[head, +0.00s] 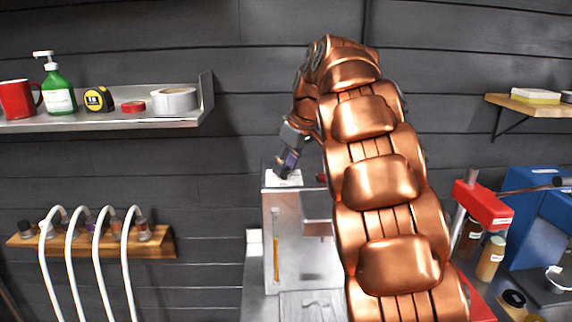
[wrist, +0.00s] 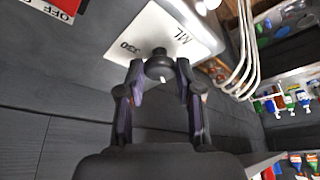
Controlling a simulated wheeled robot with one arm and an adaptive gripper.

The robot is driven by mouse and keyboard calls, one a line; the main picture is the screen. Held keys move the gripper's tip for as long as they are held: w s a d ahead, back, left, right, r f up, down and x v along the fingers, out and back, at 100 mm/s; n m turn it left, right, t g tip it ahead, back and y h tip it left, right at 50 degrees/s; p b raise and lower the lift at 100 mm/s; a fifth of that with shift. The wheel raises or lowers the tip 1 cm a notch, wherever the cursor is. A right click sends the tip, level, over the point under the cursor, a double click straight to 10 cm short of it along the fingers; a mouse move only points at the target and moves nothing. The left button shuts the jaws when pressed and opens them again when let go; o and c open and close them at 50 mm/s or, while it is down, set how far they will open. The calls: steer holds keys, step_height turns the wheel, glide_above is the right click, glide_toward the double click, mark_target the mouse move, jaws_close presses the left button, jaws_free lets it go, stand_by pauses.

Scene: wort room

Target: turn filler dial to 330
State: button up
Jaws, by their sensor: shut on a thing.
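The filler dial (wrist: 158,66) is a dark round knob with a small white mark, on a white plate with black lettering, "ML" and what looks like a number ending in 30. My gripper (wrist: 157,72) has its fingers closed on both sides of the knob in the wrist view. In the head view my gripper (head: 284,173) reaches down to the white plate (head: 293,180) on top of the grey metal filler (head: 290,235). The knob is hidden there by the fingers, and I cannot read the dial's setting.
A steel shelf (head: 150,121) with a mug, bottle and tape is at the upper left. White hoses (head: 98,255) hang from a wooden rack at the lower left. A red and blue machine (head: 535,220) stands at the right. A red OFF label (wrist: 62,8) is near the plate.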

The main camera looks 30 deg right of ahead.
jaws_close()
